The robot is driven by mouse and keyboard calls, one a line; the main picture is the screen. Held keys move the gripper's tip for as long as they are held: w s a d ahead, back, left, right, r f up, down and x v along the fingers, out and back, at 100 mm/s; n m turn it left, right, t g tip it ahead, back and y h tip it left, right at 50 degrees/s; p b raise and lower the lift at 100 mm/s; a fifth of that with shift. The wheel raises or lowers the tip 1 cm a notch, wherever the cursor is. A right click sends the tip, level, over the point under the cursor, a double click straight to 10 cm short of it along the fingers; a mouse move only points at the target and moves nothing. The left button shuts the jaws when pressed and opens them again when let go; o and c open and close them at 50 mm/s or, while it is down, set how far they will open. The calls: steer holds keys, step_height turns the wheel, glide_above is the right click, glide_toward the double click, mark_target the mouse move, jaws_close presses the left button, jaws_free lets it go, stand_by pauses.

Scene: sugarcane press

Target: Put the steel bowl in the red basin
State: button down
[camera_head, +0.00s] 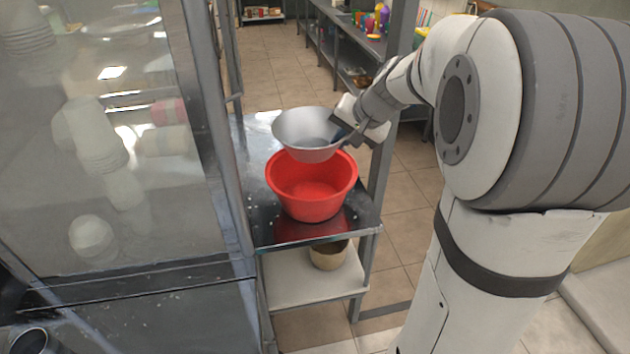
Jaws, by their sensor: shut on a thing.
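The steel bowl (308,152) is a shiny grey bowl with a wide rim, roughly level. My gripper (347,128) is shut on the right side of its rim. The bowl appears held up over the back part of the red basin (309,206), covering part of the basin's far rim. The basin stands upright on a metal shelf top (354,205). Its visible inside is empty. Whether the bowl touches the basin cannot be told from this one view. The fingertips are small and partly hidden by the bowl rim.
A glass-sided cabinet (150,215) stands close on the left. A metal post (385,150) rises at the shelf's right, near my wrist. A beige pot (328,255) sits on the lower shelf (315,285). A counter with colourful items stands behind.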

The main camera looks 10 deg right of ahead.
step_height(320, 180, down, 9)
steer(key=shift+r, duration=0.2)
steer(key=shift+s+a+f, duration=0.1)
steer(key=shift+f+b, duration=0.3)
steer(key=shift+b, duration=0.3)
steer(key=shift+f+b, duration=0.3)
steer(key=shift+b, duration=0.05)
steer(key=c, duration=1.9)
jaws_free()
steer(key=shift+r, duration=0.15)
